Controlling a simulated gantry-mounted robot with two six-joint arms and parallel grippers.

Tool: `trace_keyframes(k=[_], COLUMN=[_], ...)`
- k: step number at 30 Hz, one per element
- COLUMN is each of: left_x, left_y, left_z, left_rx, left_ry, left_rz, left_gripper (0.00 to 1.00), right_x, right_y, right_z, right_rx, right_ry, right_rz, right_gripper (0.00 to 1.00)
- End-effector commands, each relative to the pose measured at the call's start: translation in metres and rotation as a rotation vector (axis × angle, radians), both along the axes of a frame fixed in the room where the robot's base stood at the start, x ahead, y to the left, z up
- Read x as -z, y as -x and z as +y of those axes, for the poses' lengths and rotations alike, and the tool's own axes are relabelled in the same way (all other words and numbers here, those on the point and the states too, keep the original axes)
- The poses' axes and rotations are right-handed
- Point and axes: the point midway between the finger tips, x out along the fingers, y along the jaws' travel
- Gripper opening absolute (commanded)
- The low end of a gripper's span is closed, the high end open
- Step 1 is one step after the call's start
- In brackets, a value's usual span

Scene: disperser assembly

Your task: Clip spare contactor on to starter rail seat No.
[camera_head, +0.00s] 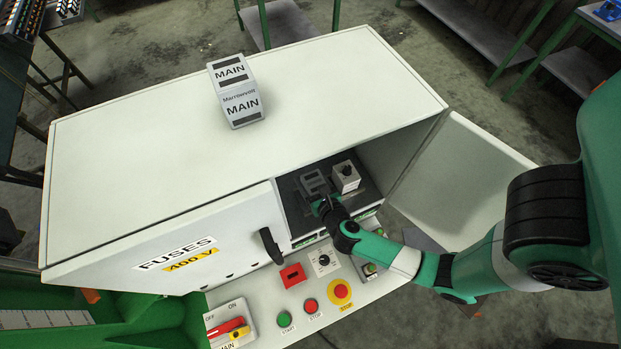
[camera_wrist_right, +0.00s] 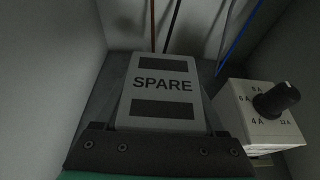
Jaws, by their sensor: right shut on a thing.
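The spare contactor is a grey block marked SPARE (camera_wrist_right: 162,92), seen close up in the right wrist view. It also shows small in the head view (camera_head: 314,181), inside the open cabinet bay. My right gripper (camera_wrist_right: 160,135) is shut on its near end; in the head view the gripper (camera_head: 325,204) reaches into the bay from the front right. The rail under the contactor is hidden, so I cannot tell whether the contactor touches it. My left gripper is in neither view.
A white dial block with a black knob (camera_wrist_right: 262,112) stands just right of the contactor. Bay walls rise on both sides, with wires (camera_wrist_right: 163,25) behind. A door (camera_head: 460,185) hangs open at right. A MAIN block (camera_head: 238,95) stands on the cabinet top (camera_head: 150,150). Buttons line the front panel.

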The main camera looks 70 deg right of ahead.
Motion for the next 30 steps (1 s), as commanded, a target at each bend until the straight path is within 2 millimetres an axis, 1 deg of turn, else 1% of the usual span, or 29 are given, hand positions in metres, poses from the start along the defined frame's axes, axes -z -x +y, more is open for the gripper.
trace_keyframes(k=[9, 16, 24, 30], left_x=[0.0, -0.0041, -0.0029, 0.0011], left_y=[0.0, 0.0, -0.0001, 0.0], left_z=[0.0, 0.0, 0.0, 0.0], left_rx=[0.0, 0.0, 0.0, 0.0], left_ry=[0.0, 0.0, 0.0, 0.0], left_rz=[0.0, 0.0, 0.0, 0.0], left_gripper=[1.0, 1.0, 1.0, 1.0], right_x=[-0.0006, -0.001, 0.0001, 0.0048], right_y=[-0.0005, -0.0003, -0.0004, -0.0004], right_z=[-0.0001, -0.0001, 0.0, 0.0], right_rx=[-0.001, -0.001, -0.001, -0.001], right_ry=[0.001, 0.001, 0.001, 0.001], right_rz=[-0.002, 0.0, -0.002, -0.002], right_gripper=[0.0, 0.0, 0.0, 0.0])
